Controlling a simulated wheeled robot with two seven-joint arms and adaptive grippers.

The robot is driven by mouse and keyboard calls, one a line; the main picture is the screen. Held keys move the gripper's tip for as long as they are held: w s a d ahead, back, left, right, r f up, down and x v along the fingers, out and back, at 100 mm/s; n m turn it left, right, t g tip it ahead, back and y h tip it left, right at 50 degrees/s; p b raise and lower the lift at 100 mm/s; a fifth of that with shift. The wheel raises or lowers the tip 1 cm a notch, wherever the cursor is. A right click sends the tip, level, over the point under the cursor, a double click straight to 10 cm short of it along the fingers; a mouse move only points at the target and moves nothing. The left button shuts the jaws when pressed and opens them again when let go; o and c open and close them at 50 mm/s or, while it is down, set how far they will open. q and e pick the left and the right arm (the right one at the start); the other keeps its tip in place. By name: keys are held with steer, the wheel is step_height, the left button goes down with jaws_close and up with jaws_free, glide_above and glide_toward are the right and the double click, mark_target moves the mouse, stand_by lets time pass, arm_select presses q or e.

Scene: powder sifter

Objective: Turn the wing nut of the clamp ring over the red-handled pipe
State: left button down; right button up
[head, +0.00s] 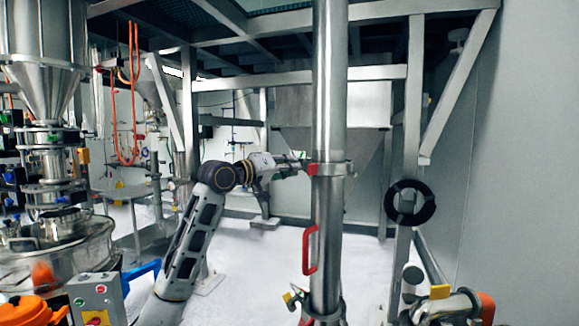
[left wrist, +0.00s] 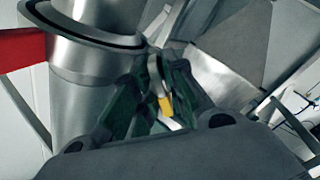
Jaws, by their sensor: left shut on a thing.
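The steel pipe (head: 327,212) stands upright in the middle of the head view, with its red handle (head: 308,250) on the left side. The clamp ring (head: 338,169) goes around the pipe above the handle, with a small red part (head: 312,169) at its left. My left gripper (head: 301,164) reaches the ring from the left. In the left wrist view, the fingers of my left gripper (left wrist: 156,80) are closed around a narrow metal piece with a yellow part, by the clamp ring (left wrist: 85,30); this looks like the wing nut (left wrist: 163,100), mostly hidden. My right gripper is out of view.
A steel frame (head: 300,77) stands behind the pipe. A black coil (head: 410,202) hangs at the right. The floor (head: 255,265) left of the pipe is clear.

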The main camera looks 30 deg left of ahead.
arm_select(q)
steer(key=c, duration=1.6)
jaws_free()
steer(key=v, duration=0.8)
steer(key=shift+a, duration=0.1)
steer(key=shift+m, duration=0.3)
